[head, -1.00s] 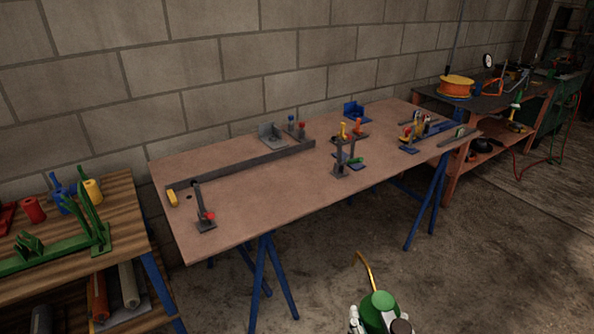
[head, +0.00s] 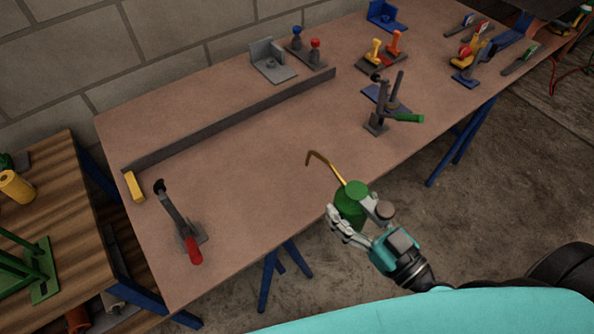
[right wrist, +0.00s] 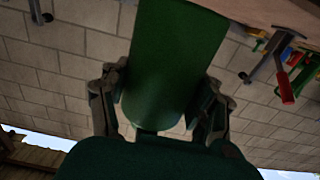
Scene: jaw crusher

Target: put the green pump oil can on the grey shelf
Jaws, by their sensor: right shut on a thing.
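The green pump oil can (head: 350,203) has a thin brass spout that bends to the left at its top. My right gripper (head: 357,218) is shut on the can's body, and the can looms large between the fingers in the right wrist view (right wrist: 175,60). In the head view the can shows against the front edge of the brown table; its height above the top is hard to judge. My left gripper is not in view. I cannot surely make out a grey shelf; a long grey strip (head: 235,118) runs along the table top.
The brown table (head: 260,190) bears a red-handled clamp (head: 185,230), a green-handled clamp (head: 385,110), a grey bracket (head: 272,62) and several small tools at the back right. A wooden bench (head: 70,210) stands at the left. The table's middle is clear.

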